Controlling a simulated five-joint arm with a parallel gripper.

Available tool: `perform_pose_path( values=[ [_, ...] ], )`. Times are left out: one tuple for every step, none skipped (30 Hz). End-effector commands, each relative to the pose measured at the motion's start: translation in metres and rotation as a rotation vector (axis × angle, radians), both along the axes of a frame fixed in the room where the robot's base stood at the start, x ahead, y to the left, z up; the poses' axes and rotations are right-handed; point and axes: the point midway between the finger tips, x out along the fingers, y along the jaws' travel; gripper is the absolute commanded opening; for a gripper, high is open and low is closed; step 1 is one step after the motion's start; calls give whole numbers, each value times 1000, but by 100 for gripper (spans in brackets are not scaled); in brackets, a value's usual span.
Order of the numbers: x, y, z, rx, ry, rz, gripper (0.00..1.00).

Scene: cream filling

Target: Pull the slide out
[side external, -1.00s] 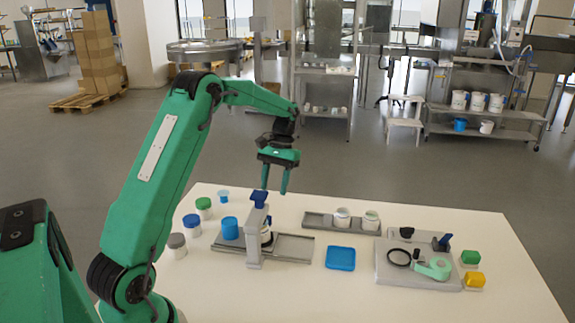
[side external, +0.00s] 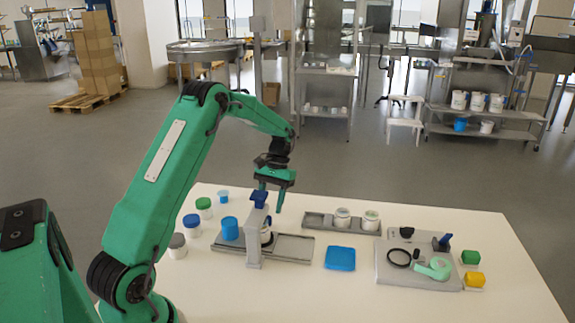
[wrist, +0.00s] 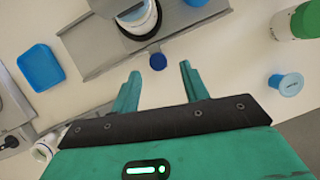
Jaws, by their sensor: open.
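The filling stand's grey post (side external: 254,235) rises from a long grey track (side external: 290,247) and has a blue top (side external: 259,197). A white jar (wrist: 138,18) sits under the stand's head on a dark round base, which I take to be part of the slide. In the side view my gripper (side external: 270,200) hangs just above and behind the stand; the post partly hides the jar.
A blue cup (side external: 230,228) stands on the track's left end. Lidded jars (side external: 192,225) and a small light-blue cup (side external: 223,195) stand to the left. A blue square tray (side external: 340,259) lies right. A grey holder with two jars (side external: 320,221) is at the back. Tools lie on a grey board (side external: 420,276).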

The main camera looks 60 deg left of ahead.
Motion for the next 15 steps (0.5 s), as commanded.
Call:
perform_pose_path(
  values=[
    [-3, -2, -7, 0, 2, 0, 45],
    [-4, -3, -10, -1, 3, 0, 45],
    [-5, -4, -14, 0, 2, 0, 45],
    [-6, -4, -17, 0, 2, 0, 45],
    [-7, -5, -20, 0, 2, 0, 45],
    [-8, -6, -23, 0, 1, 0, 45],
    [-9, -6, -25, 1, 1, 0, 45],
    [-9, -6, -27, 1, 1, 0, 45],
    [-10, -7, -29, 0, 1, 0, 45],
    [-10, -7, -30, 0, 1, 0, 45],
    [-11, -7, -31, 1, 1, 0, 45],
    [-11, -8, -31, 1, 1, 0, 45],
    [-11, -8, -32, 1, 0, 0, 45],
    [-11, -8, -32, 1, 0, 0, 45],
    [-11, -8, -32, 1, 0, 0, 45]
  ],
)
